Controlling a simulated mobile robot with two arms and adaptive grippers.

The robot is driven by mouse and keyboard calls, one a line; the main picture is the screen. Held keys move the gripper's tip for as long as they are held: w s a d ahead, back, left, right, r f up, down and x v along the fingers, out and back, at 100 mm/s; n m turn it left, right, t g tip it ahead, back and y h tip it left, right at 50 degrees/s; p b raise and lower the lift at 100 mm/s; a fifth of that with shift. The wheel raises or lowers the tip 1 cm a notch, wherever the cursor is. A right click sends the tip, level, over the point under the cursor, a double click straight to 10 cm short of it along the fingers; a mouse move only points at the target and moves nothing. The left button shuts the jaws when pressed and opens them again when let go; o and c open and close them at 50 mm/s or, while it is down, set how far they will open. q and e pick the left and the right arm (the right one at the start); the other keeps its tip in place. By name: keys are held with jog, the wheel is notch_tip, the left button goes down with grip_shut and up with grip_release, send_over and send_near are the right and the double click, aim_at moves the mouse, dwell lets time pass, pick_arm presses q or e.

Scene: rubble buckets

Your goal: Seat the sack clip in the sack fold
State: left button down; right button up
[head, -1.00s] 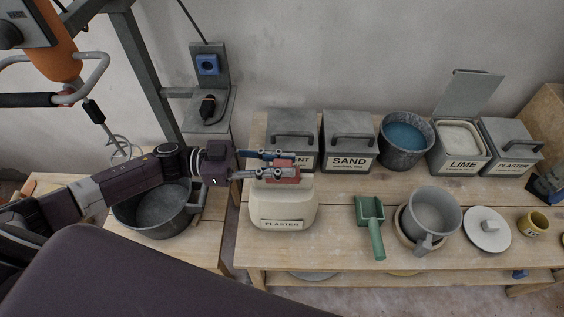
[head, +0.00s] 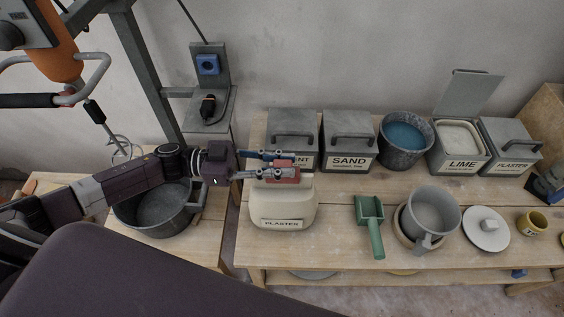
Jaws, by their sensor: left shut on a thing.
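The cream sack labelled PLASTER (head: 283,210) stands upright at the left end of the long wooden bench. The red sack clip (head: 286,178) is at the top of the sack, at its fold. My left gripper (head: 293,165) reaches in from the left and is shut on the clip, with one finger on each side of it. The gripper hides part of the fold, so I cannot tell how deep the clip sits on it. My right gripper is not in view.
Behind the sack stand a cement bin (head: 292,127) and a SAND bin (head: 349,150). A dark mixing bucket (head: 160,212) is below my left arm. Bench space between sack and scoop is clear.

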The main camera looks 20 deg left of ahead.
pick_arm(q)
jog(key=shift+s+f, duration=0.1)
jog(key=shift+f, duration=0.2)
jog(key=c, duration=1.7)
grip_release()
jog(key=shift+o, duration=0.2)
jog(key=v, duration=1.2)
